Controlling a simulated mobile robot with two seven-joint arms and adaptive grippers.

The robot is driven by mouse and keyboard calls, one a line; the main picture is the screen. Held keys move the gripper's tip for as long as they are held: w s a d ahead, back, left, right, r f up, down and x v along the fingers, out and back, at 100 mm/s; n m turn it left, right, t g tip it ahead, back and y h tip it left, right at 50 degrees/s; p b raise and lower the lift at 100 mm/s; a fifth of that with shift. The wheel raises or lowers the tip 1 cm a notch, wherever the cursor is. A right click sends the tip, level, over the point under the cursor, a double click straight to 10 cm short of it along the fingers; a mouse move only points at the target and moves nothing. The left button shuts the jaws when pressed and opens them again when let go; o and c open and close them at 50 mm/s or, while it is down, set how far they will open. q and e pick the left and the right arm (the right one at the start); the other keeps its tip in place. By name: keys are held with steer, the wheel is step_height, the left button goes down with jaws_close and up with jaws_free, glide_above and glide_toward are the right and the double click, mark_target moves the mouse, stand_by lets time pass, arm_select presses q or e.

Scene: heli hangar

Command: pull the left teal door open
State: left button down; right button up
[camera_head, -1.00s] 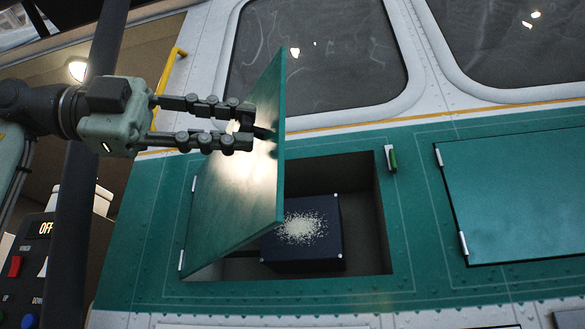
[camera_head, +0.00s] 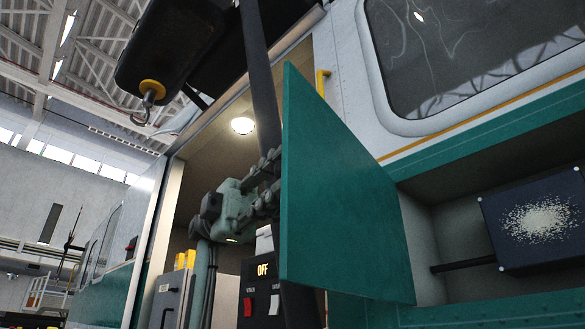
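The left teal door (camera_head: 335,200) stands swung open in the middle of the head view, its flat teal panel facing me. My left gripper (camera_head: 266,192) reaches in from the left behind the door's left edge. Its finger bases show, but the fingertips are hidden by the panel, so I cannot see whether they hold anything. The open compartment (camera_head: 465,275) is at the right, with a dark blue box (camera_head: 540,222) inside bearing a pale speckled patch. My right gripper is not in view.
A control box marked OFF (camera_head: 262,270) with a red switch stands below my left gripper. A hook (camera_head: 146,100) hangs at the upper left. A helicopter window (camera_head: 450,60) is at the upper right. The hangar opens out to the left.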

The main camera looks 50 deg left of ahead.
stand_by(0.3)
arm_select(q)
steer(key=c, duration=1.3)
jaws_free()
steer(key=shift+w, duration=0.1)
steer(key=shift+o, duration=0.2)
steer(key=w+a, duration=0.1)
steer(key=a, duration=1.1)
steer(key=shift+w, duration=0.25)
